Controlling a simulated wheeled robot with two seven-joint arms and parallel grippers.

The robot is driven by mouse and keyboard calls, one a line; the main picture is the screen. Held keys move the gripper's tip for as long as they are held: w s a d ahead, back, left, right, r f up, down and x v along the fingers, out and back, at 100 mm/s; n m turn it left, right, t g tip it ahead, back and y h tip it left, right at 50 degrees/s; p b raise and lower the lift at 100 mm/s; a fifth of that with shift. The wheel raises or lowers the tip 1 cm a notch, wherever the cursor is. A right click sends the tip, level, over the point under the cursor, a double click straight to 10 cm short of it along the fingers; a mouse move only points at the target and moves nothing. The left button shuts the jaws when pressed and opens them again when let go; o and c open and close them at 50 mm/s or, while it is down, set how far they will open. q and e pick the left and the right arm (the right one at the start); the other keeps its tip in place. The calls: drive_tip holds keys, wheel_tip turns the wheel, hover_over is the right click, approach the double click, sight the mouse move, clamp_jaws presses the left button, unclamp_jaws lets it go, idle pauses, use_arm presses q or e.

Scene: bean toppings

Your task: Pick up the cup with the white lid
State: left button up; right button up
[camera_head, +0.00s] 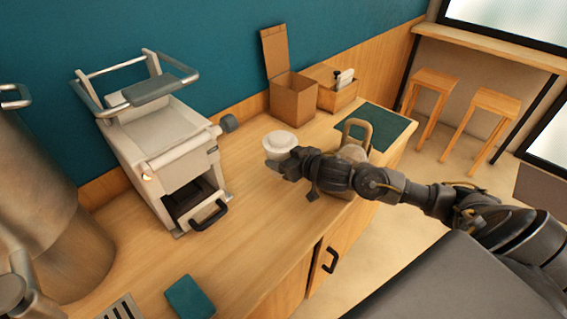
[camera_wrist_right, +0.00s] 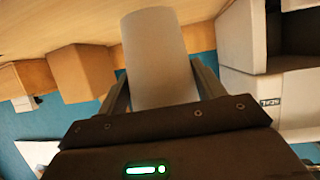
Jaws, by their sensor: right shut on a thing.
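The cup with the white lid (camera_head: 279,142) is at the middle of the counter in the head view, upright as far as I can see. My right gripper (camera_head: 272,160) reaches it from the right and is shut on it. In the right wrist view the cup (camera_wrist_right: 158,60) is a pale grey body between the two fingers of my right gripper (camera_wrist_right: 158,85). The gripper covers the cup's lower part in the head view, so I cannot tell whether its base touches the counter. My left gripper does not show in either view.
A white machine (camera_head: 165,150) stands left of the cup. An open cardboard box (camera_head: 292,100) and a wooden caddy (camera_head: 338,95) stand behind. A container with a tan handle (camera_head: 357,128) is behind my right arm. A teal cloth (camera_head: 189,297) lies near the front.

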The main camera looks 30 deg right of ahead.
sight(285, 154)
drive_tip(key=s+r, duration=0.1)
drive_tip(key=s+a+r, duration=0.1)
drive_tip(key=r, duration=0.1)
drive_tip(key=s+r+p, duration=0.1)
drive_tip(key=shift+a+r, duration=0.35)
drive_tip(key=shift+r, duration=0.05)
drive_tip(key=s+a+r+p, duration=0.3)
drive_tip(key=s+a+p, duration=0.1)
drive_tip(key=s, duration=0.4)
drive_tip(key=shift+a+r, duration=0.15)
drive_tip(key=shift+r, duration=0.2)
drive_tip(key=shift+w, duration=0.1)
